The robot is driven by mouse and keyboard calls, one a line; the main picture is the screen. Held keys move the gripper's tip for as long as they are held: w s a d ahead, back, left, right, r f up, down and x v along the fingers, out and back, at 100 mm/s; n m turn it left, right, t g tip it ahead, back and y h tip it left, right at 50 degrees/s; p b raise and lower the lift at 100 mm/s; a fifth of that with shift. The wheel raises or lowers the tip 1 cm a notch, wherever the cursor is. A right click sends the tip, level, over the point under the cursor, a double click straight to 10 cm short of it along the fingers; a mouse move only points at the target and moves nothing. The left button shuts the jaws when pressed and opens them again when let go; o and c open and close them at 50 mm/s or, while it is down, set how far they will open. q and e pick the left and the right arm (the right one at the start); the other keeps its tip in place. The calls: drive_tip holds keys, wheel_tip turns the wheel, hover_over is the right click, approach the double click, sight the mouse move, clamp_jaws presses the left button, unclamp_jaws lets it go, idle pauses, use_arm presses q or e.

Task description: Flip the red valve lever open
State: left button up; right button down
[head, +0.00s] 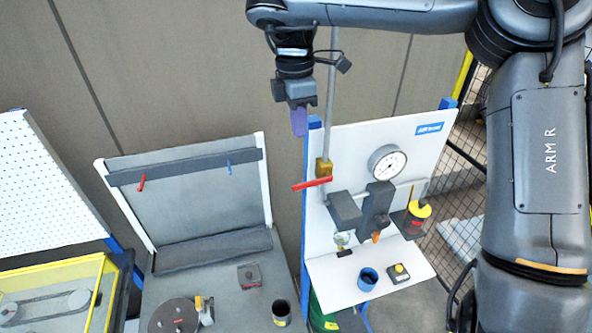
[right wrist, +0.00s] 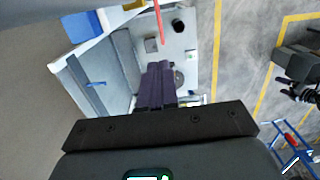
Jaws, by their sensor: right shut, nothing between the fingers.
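The red valve lever (head: 312,184) lies nearly level, crosswise to the vertical grey pipe, below the brass valve body (head: 323,168) at the left edge of the white panel. It also shows as a thin red bar in the right wrist view (right wrist: 160,22). My right gripper (head: 299,134) points down, above and slightly left of the lever in the head view. Its purple fingers are together and empty, with a visible gap to the lever. They show in the right wrist view too (right wrist: 155,88). My left gripper does not show in the head view.
The white panel (head: 425,150) carries a pressure gauge (head: 387,162) and dark fittings to the right of the lever. A blue cup (head: 367,279) stands on its shelf. A grey bench (head: 225,290) with a tilted board is at left. Space left of the lever looks clear.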

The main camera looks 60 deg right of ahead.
drive_tip(key=shift+f+b, duration=0.7)
drive_tip(key=shift+b, duration=0.05)
drive_tip(key=p, duration=0.2)
approach(303, 183)
drive_tip(key=f, duration=0.6)
drive_tip(key=shift+s+d, duration=0.15)
drive_tip(key=shift+d, duration=0.1)
drive_tip(key=shift+f, duration=0.45)
drive_tip(key=shift+b, duration=0.3)
